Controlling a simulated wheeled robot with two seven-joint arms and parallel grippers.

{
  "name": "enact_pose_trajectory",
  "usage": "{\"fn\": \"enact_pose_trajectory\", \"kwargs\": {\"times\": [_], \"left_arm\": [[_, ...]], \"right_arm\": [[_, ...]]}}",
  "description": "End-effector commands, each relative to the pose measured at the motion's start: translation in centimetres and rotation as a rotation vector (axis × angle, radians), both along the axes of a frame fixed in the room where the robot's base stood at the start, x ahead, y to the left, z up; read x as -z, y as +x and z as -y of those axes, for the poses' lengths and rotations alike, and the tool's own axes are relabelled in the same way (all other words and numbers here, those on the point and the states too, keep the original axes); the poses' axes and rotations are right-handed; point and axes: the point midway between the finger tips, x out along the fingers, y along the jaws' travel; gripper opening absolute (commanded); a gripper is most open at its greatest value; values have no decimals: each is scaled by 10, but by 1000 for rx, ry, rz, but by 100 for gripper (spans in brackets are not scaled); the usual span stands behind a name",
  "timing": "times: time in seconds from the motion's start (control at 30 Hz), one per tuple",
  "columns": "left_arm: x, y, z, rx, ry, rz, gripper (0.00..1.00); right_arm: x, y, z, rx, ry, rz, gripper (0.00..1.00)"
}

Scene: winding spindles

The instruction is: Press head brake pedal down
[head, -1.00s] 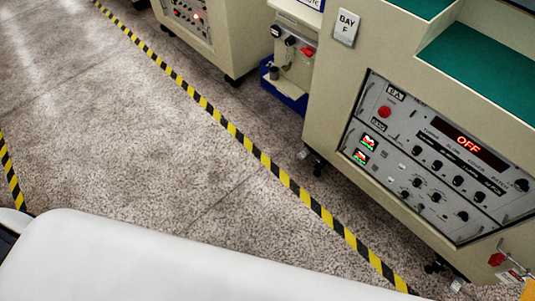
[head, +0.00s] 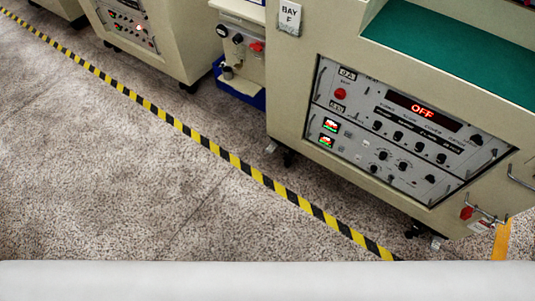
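No brake pedal can be made out in the head view. A beige machine cabinet (head: 290,95) labelled BAY F stands at the right. Its grey control panel (head: 350,165) has knobs, a red button (head: 340,94) and a red display (head: 423,110) reading OFF. A red part with a metal handle (head: 467,213) sits low at the cabinet's right side. Neither of my grippers is in view. A white surface, which may be part of my own body, fills the bottom edge and hides the floor there.
Yellow and black floor tape (head: 235,161) runs diagonally in front of the cabinets. A second beige cabinet (head: 178,50) stands further back, with a small unit on a blue base (head: 240,90) between them. A yellow strip (head: 501,240) shows at lower right. The speckled floor (head: 110,190) at left is clear.

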Motion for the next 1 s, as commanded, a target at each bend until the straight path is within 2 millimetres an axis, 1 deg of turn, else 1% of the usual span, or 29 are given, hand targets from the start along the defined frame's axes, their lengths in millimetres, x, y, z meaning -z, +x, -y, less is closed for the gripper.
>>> {"fn": "enact_pose_trajectory", "kwargs": {"times": [0.03,0.2,0.23,1.0], "left_arm": [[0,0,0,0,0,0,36],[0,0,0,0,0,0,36],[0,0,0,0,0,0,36],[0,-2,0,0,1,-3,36]], "right_arm": [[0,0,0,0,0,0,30],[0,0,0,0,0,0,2],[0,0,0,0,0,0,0],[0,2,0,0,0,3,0]]}}
